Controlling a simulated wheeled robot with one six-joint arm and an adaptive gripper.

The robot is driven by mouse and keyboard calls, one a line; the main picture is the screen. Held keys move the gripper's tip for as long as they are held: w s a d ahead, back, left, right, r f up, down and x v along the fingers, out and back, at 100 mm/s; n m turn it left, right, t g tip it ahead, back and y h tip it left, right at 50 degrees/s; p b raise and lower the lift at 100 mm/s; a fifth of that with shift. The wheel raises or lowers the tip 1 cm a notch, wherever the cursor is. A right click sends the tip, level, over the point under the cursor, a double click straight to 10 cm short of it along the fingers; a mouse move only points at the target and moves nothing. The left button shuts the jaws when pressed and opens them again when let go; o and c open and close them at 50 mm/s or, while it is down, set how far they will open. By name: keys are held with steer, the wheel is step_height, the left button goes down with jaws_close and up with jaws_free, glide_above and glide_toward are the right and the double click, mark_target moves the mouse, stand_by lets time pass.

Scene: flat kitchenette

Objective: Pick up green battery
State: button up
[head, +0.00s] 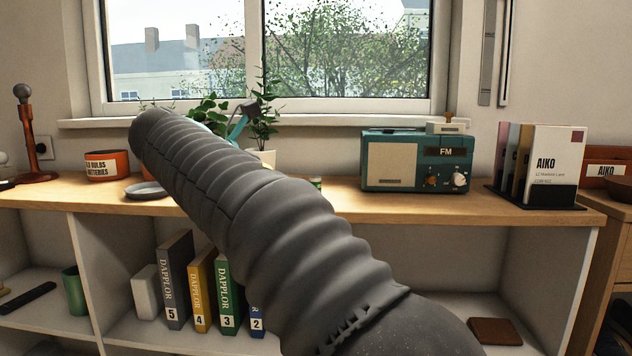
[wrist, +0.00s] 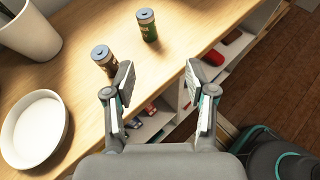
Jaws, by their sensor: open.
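The green battery (wrist: 149,27) stands upright on the wooden counter near its edge, at the top of the wrist view. A brownish battery (wrist: 100,57) stands to its lower left, close to my left finger. My gripper (wrist: 159,73) is open and empty. In the picture, the green battery is above the gap between the fingers, slightly left of its middle, and apart from them. In the head view a small green object (head: 316,182) shows just past my arm, which hides much of the counter behind it. I cannot tell for sure that it is the green battery.
A round white dish (wrist: 62,112) and a white pot (wrist: 52,48) are left in the wrist view. An orange batteries container (head: 107,178), a teal radio (head: 415,160) and a card holder (head: 535,193) stand on the counter (head: 75,190). Shelves with binders lie below.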

steer(key=shift+n, duration=0.4)
steer(key=w, duration=0.2)
steer(key=w+d+f+b, duration=0.1)
steer(key=w, duration=0.1)
steer(key=w+d+f+b, duration=0.1)
steer(key=w, duration=0.1)
steer(key=shift+d, duration=0.15)
steer(key=shift+d+r+b+x, duration=0.1)
steer(key=shift+b+x, duration=0.45)
steer(key=shift+x, duration=0.95)
steer(key=shift+d+r+b+x, duration=0.15)
steer(key=shift+b+x, duration=0.35)
steer(key=shift+x, duration=1.05)
steer(key=shift+s+a, duration=0.1)
jaws_close()
